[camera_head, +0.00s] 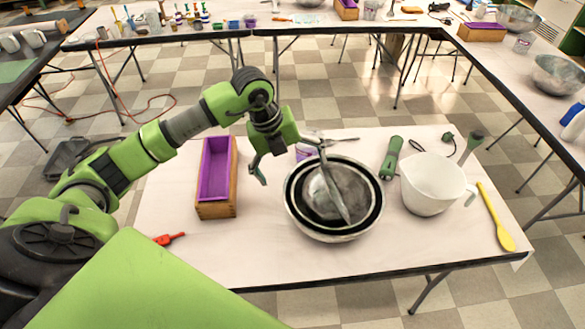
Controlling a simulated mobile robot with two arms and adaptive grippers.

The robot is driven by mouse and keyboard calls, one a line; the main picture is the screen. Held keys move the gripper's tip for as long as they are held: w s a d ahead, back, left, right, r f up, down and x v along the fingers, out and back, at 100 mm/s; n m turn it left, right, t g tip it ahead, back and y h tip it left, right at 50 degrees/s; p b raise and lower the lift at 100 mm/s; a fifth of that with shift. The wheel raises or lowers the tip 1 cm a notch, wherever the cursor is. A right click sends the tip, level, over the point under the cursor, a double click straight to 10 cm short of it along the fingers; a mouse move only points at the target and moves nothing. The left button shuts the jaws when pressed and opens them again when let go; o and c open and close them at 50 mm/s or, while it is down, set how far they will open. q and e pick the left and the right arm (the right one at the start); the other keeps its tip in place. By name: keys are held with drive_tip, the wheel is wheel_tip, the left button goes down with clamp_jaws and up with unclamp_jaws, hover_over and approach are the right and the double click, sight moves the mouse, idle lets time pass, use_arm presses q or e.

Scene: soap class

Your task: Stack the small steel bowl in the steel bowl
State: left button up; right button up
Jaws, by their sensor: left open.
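The steel bowl (336,234) stands upright on the near table, right of the middle, with a dark band inside its rim. A smaller grey metal shape, which looks like the small steel bowl (322,196), sits inside it and appears tilted, with a bright edge slanting down to the right. Its exact pose is hard to tell. My left gripper (291,166) is open above the left back side of the bowls. One finger hangs clear to the left, and the other reaches to the upper end of the slanting edge. Whether it touches is unclear. My right gripper is not in view.
On the near table (260,262), a wooden box with purple lining (216,170) stands left. A white jug (430,184), a green-handled tool (392,158) and a yellow spoon (496,218) are right. A red tool (169,239) lies front left. The table's front middle is clear.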

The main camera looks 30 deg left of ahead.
use_arm(q)
drive_tip(key=v, duration=1.2)
idle(0.4)
